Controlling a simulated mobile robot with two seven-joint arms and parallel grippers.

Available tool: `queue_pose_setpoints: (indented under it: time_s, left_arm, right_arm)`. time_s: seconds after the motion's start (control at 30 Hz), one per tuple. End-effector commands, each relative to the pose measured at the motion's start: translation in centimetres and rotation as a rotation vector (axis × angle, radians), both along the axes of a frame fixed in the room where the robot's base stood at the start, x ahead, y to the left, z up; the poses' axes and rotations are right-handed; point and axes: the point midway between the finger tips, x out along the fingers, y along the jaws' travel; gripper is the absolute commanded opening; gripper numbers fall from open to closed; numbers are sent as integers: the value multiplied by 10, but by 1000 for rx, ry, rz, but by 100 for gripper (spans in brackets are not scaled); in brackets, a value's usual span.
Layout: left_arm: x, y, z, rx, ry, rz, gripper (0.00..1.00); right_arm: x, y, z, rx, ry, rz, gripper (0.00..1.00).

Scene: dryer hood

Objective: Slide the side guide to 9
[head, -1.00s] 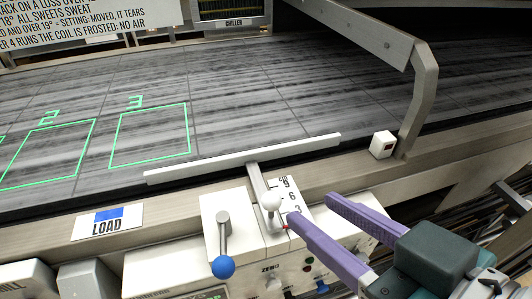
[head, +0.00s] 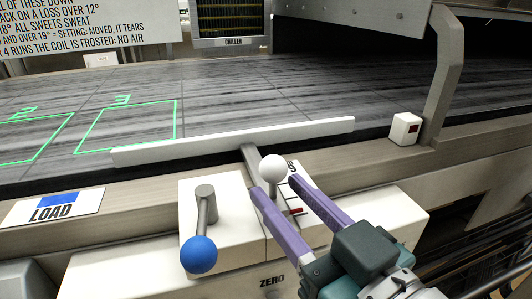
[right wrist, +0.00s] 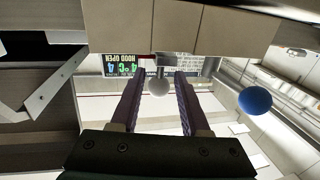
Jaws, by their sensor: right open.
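The side guide is a long white bar (head: 235,142) along the belt's near edge, with a stem down to a white ball knob (head: 272,168). My right gripper (head: 277,186) is open, its purple fingers reaching to either side of the knob's post. In the right wrist view the knob (right wrist: 159,87) shows between the two fingers, with a gap on each side. The number scale (head: 296,196) is mostly hidden by the fingers and knob; a red mark shows between the fingers. My left gripper is not in view.
A lever with a blue ball (head: 199,254) stands just left of the knob. A LOAD label (head: 53,207) is further left. A small white box (head: 405,129) sits on the rail at right, near the hood's bent metal bar (head: 444,75). The belt (head: 230,92) is bare.

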Motion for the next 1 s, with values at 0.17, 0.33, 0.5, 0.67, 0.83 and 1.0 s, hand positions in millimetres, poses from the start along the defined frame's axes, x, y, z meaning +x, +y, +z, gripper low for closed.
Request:
queue_pose_setpoints:
  time_s: [0.17, 0.33, 0.5, 0.67, 0.83, 1.0]
  left_arm:
    - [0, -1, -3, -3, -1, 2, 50]
    - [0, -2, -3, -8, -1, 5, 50]
    - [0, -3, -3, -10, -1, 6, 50]
    - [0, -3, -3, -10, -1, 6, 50]
    - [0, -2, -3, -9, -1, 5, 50]
    - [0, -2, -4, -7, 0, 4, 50]
  right_arm:
    - [21, 10, 0, -1, 0, 0, 46]
    - [27, 14, 0, 0, 1, 1, 46]
    - [27, 14, 0, 0, 1, 1, 46]
    - [27, 13, 0, 0, 1, 1, 31]
    - [27, 13, 0, -1, 0, 1, 12]
    - [27, 13, 1, 0, -1, 0, 0]
